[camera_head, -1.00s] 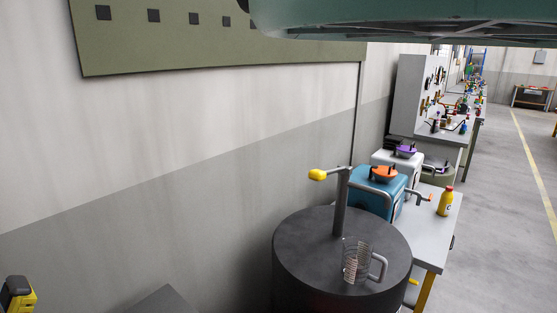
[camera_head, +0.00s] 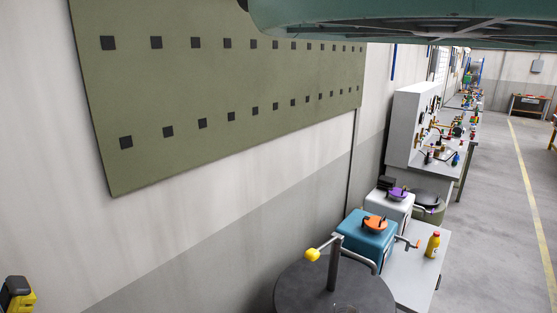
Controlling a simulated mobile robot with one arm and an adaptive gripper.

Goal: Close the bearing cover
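I cannot make out a bearing cover in this view. I also cannot make out my gripper. A black-and-yellow part shows at the lower left edge, but I cannot tell what it belongs to. A dark teal ribbed underside runs across the top right, close to the camera. I cannot tell whether it is part of me.
A dark drum (camera_head: 310,285) with a yellow-knobbed crank (camera_head: 313,255) stands low in the middle. Behind it, a bench (camera_head: 422,275) holds a blue box (camera_head: 367,240) and a yellow bottle (camera_head: 433,245). A green panel (camera_head: 220,80) covers the wall. Grey floor (camera_head: 500,220) is clear at right.

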